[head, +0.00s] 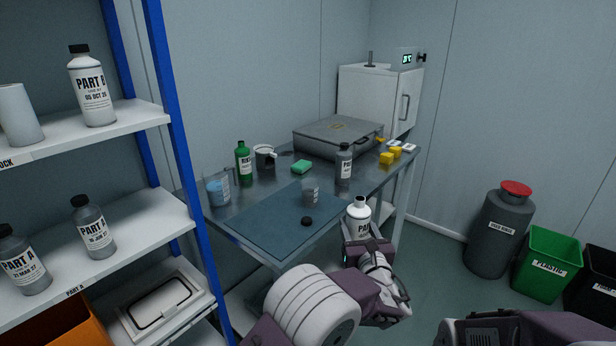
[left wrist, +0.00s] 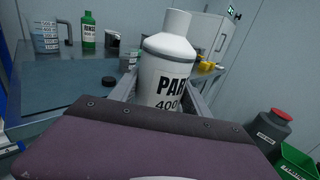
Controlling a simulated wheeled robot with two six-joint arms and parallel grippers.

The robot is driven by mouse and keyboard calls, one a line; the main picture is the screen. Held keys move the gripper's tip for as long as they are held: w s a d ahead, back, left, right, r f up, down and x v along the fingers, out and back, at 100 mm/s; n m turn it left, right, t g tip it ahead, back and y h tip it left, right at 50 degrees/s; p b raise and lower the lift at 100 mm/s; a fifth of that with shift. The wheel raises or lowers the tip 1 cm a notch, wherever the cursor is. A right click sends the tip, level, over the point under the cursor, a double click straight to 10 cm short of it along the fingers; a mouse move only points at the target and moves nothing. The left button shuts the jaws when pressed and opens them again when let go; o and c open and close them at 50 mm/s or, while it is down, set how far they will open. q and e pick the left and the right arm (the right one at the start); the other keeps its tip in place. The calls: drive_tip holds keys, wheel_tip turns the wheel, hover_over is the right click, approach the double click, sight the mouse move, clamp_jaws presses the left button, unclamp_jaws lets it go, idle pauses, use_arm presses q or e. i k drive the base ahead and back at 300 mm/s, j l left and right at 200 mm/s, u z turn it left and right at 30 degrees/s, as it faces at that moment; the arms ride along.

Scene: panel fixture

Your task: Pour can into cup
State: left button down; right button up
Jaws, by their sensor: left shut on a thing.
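My left gripper (head: 360,238) is shut on a white bottle (head: 358,213) with a label starting "PAR", the can. The bottle is nearly upright and uncapped, off the table's front edge. In the left wrist view the bottle (left wrist: 168,70) stands between the fingers, its label partly cut off by my gripper body. A small clear cup (head: 311,191) stands on the blue-grey mat (head: 262,222), to the left of and beyond the bottle, apart from it. A black cap (head: 307,221) lies on the mat near the cup. My right gripper is out of view.
A grey bottle (head: 343,168) stands behind the cup. A blue-posted shelf (head: 181,165) is at left. The front mat is mostly clear.

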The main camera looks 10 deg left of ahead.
sight(310, 194)
drive_tip(key=i+j, duration=0.2)
drive_tip(key=i, duration=0.2)
drive_tip(key=i+j, duration=0.2)
drive_tip(key=i, duration=0.2)
drive_tip(key=u, duration=0.05)
